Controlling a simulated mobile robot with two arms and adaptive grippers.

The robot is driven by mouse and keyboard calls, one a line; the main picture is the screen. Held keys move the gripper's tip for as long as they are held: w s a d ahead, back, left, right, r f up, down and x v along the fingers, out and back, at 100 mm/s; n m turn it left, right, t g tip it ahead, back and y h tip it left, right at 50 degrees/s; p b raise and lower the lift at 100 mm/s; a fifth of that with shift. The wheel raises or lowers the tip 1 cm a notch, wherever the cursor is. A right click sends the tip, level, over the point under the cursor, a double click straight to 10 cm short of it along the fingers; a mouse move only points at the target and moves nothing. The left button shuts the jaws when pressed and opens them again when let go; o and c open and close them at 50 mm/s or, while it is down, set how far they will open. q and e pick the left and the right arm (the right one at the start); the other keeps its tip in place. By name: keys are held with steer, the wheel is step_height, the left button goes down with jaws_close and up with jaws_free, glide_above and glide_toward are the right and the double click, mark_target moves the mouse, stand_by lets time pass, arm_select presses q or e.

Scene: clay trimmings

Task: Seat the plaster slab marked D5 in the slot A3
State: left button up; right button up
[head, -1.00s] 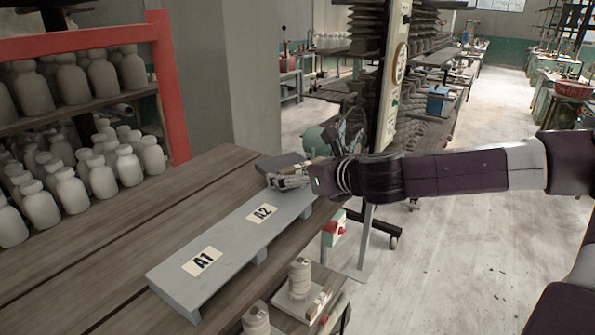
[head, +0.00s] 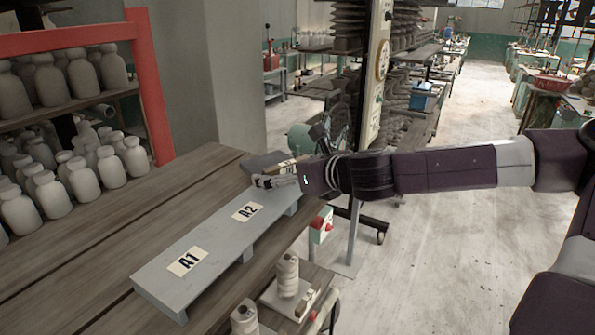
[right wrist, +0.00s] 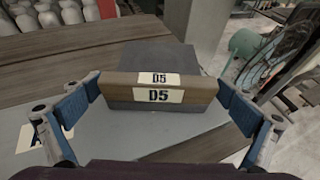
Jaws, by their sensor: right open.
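The plaster slab marked D5 (right wrist: 160,92) is a grey block with a brown front strip carrying two white D5 labels. In the head view the slab (head: 264,161) lies at the far end of the grey slotted board (head: 215,240), past the A2 label. No A3 label shows, and I cannot tell how deep the slab sits. My right gripper (right wrist: 160,118) is open, its blue-padded fingers spread to either side of the brown strip, with gaps between them and it. In the head view the right gripper (head: 276,182) hovers just in front of the slab. My left gripper is not in view.
The board lies on a wooden table (head: 110,235). A red-framed rack (head: 150,90) of pale bottles stands at left. Thread cones (head: 288,275) stand on a lower shelf by the near right table edge. The tabletop left of the board is clear.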

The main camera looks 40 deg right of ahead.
mark_target(289, 171)
steer(key=shift+s+a+r, duration=0.1)
steer(key=shift+s+r, duration=0.25)
steer(key=shift+s, duration=0.25)
steer(key=shift+b+v, duration=0.4)
steer(key=shift+v, duration=0.8)
steer(key=shift+a+v, duration=0.2)
steer(key=shift+v, duration=1.3)
steer(key=shift+f, duration=0.15)
